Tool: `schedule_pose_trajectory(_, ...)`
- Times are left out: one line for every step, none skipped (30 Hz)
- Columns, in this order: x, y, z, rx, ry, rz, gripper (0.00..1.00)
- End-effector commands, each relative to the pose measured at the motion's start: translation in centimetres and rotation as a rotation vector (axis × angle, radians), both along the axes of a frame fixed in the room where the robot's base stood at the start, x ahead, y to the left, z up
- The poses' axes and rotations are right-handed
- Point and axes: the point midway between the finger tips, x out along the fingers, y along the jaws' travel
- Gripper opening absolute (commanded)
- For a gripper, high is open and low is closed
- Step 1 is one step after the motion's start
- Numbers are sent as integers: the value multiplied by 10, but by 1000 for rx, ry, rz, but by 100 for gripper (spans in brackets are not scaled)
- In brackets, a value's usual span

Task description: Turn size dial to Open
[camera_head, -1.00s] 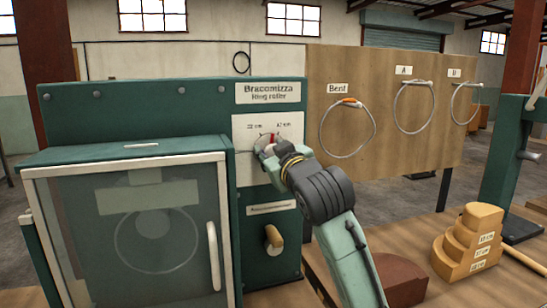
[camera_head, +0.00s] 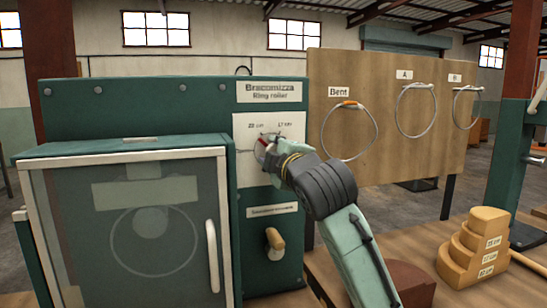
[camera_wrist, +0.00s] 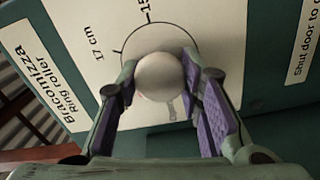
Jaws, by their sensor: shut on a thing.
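The size dial (camera_head: 262,141) is on a white plate on the front of the green ring roller (camera_head: 150,112), with "22 cm" and "17 cm" marks above it. Its red pointer is on the left part of the dial. In the wrist view its pale round knob (camera_wrist: 160,80) sits between my two fingers, with a "17 cm" label at the upper left and another label, partly cut off, at the top. My gripper (camera_head: 271,155) is shut on the knob and hides much of the dial in the head view. The Open mark is not legible.
Left of the dial is a glazed door (camera_head: 135,225) with a white handle (camera_head: 212,256). A wooden-handled lever (camera_head: 274,240) is below the dial. A board (camera_head: 385,120) with hanging rings stands at right. A stepped wooden block (camera_head: 473,243) is on the bench.

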Motion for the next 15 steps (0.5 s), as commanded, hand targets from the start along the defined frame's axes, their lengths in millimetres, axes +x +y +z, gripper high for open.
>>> schedule_pose_trajectory(0,0,-2,-42,-13,0,6)
schedule_pose_trajectory(0,0,-2,-68,-22,0,6)
schedule_pose_trajectory(0,0,-2,-105,-34,0,6)
schedule_pose_trajectory(0,0,-2,-132,-43,0,6)
schedule_pose_trajectory(0,0,-2,-160,-52,-1,6)
schedule_pose_trajectory(0,0,-2,-196,-63,-1,6)
schedule_pose_trajectory(0,0,-3,-224,-71,-1,6)
schedule_pose_trajectory(0,0,-3,-251,-80,-1,6)
schedule_pose_trajectory(0,0,-3,-287,-92,-1,6)
schedule_pose_trajectory(0,0,-3,-312,-100,0,6)
schedule_pose_trajectory(0,0,-3,-338,-109,0,6)
schedule_pose_trajectory(0,0,-3,-372,-120,0,6)
schedule_pose_trajectory(0,0,-3,-398,-128,0,6)
schedule_pose_trajectory(0,0,-3,-424,-137,0,6)
schedule_pose_trajectory(0,0,-3,-456,-147,0,6)
